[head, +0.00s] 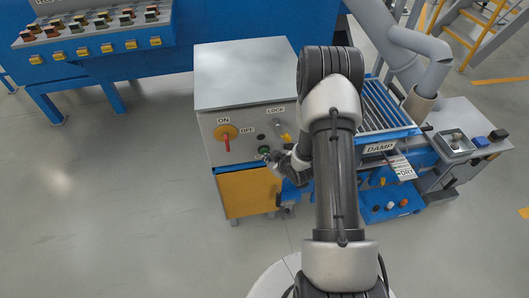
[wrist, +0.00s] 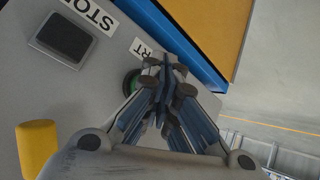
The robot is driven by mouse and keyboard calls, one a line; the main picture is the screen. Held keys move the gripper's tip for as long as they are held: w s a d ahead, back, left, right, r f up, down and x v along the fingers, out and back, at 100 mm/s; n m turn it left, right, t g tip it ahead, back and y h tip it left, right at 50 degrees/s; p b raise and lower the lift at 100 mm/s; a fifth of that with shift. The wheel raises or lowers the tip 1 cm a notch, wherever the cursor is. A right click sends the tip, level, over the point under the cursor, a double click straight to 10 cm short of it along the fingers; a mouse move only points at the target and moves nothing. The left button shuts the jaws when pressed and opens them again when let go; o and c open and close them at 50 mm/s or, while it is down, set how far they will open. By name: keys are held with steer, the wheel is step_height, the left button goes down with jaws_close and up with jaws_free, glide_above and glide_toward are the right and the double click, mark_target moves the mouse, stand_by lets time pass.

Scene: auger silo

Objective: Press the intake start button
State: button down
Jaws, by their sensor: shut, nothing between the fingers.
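The grey control cabinet (head: 245,75) stands left of my arm, its front panel facing me. A green round button (head: 264,149) sits low on that panel, beside my gripper (head: 268,157). In the wrist view the green button (wrist: 131,82) shows just left of my shut, empty gripper (wrist: 164,68), partly covered by the fingers. A label ending in "RT" (wrist: 140,48) is next to it. A dark square button (wrist: 64,38) lies by a label reading "STO" (wrist: 92,14), its end cut off. I cannot tell whether the fingertips touch the panel.
A red-handled switch (head: 226,140) marked ON and OFF is left on the panel; a yellow lock part (head: 285,136) is at its right. A yellow cabinet door (head: 246,192) is below. A blue slatted machine marked DAMP (head: 388,118) stands right. Floor at left is clear.

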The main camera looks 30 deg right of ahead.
steer(key=shift+w+d, duration=0.15)
steer(key=shift+w, duration=0.35)
stand_by(0.6)
steer(key=shift+s, duration=0.1)
steer(key=shift+s+a+b, duration=0.25)
steer(key=shift+s+b, duration=0.05)
steer(key=shift+s, duration=0.6)
steer(key=s, duration=0.2)
steer(key=s+a, duration=0.1)
steer(key=s, duration=0.1)
steer(key=shift+s+a+b, duration=0.2)
steer(key=shift+s+b, duration=0.1)
steer(key=shift+b, duration=0.1)
stand_by(0.4)
